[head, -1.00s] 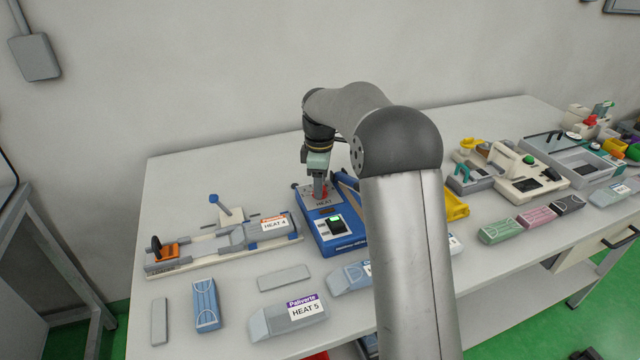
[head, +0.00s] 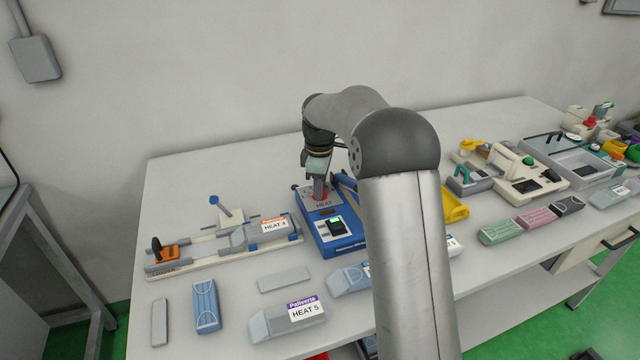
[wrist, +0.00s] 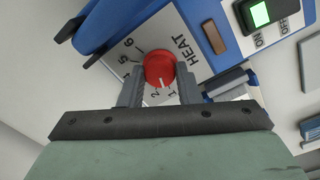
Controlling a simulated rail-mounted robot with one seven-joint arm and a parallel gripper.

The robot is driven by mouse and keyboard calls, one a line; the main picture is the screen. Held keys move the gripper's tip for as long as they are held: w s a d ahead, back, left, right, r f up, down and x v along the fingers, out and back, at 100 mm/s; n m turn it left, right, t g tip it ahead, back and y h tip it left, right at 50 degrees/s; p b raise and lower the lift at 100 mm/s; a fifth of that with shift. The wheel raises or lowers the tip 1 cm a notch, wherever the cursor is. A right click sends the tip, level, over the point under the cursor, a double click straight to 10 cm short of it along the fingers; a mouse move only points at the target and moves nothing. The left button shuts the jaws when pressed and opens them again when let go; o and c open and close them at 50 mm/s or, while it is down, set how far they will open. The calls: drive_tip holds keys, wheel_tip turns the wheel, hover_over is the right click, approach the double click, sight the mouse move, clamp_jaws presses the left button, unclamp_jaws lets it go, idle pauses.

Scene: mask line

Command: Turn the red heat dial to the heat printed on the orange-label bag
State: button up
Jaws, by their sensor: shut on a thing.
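The red heat dial (wrist: 159,68) sits on the grey HEAT plate of the blue sealer (head: 343,243). My gripper (wrist: 160,80) is shut on the dial, one finger on each side. In the head view my gripper (head: 319,190) stands over the plate and mostly hides the dial. The dial's white mark points between 1 and 2 in the wrist view. The 5 and 6 are clear; the 4 is partly hidden and the 3 is hidden by a finger. The orange-label bag (head: 258,236) lies in the grey fixture left of the sealer and reads HEAT 4.
A purple-label bag (head: 270,321) reading HEAT 5 lies at the front. A blue packet (head: 206,306) and grey bars lie near it. The sealer's lit green switch (wrist: 260,14) is beside the dial plate. More devices and packets stand on the right. The table's back left is clear.

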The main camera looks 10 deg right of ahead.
drive_tip(key=m+p, duration=0.1)
drive_tip(key=m, duration=0.2)
drive_tip(key=shift+r+m, duration=0.1)
drive_tip(key=shift+m, duration=0.3)
drive_tip(key=m+p, duration=0.1)
drive_tip(key=m, duration=0.3)
drive_tip(key=shift+m+p, duration=0.3)
drive_tip(key=shift+p, duration=0.05)
drive_tip(key=m+p, duration=0.1)
drive_tip(key=m, duration=0.3)
drive_tip(key=shift+a, duration=0.1)
drive_tip(key=shift+m+g+p, duration=0.3)
drive_tip(key=shift+m+p, duration=0.05)
drive_tip(key=shift+m, duration=1.95)
drive_tip(key=o, duration=1)
drive_tip(key=r, duration=1.7)
drive_tip(key=shift+w+a+r, duration=0.15)
drive_tip(key=shift+a, duration=0.1)
